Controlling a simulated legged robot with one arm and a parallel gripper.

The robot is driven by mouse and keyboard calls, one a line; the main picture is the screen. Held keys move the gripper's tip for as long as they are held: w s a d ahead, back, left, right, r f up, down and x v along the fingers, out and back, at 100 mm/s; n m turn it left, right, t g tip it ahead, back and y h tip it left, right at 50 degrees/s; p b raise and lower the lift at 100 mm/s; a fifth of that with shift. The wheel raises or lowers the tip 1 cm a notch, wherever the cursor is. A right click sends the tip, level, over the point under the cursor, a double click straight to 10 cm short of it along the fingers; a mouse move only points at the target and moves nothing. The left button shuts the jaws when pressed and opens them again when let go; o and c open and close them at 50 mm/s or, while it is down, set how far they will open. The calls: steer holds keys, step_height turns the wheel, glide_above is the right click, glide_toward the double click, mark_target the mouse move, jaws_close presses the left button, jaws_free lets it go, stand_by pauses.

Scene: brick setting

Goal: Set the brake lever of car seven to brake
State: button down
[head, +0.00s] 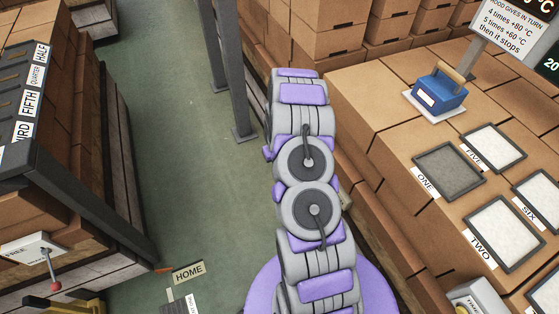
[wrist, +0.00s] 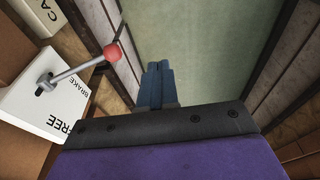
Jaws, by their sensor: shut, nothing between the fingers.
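In the wrist view, a white lever box (wrist: 45,108) at the left carries the words BRAKE and FREE. Its metal lever (wrist: 75,68) slants up and right to a red knob (wrist: 112,52); the rod passes close by BRAKE and away from FREE. My gripper (wrist: 158,68) is shut and empty, right of the knob with a gap in the picture. A label above the box is cut off after "CA", so the car number is not readable. In the head view a white box marked FREE (head: 30,250) has a lever with a red knob (head: 55,286). My gripper is hidden there.
Grey posts (head: 232,70) stand beyond my arm. A brick-coloured bench (head: 380,95) at right holds a blue block (head: 438,92) and framed pads (head: 450,170). A dark rack (head: 80,200) is at left. Green floor (head: 175,120) lies open between.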

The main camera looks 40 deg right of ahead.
steer(key=shift+a+r, duration=0.75)
steer(key=shift+a, duration=0.1)
steer(key=shift+d, duration=0.1)
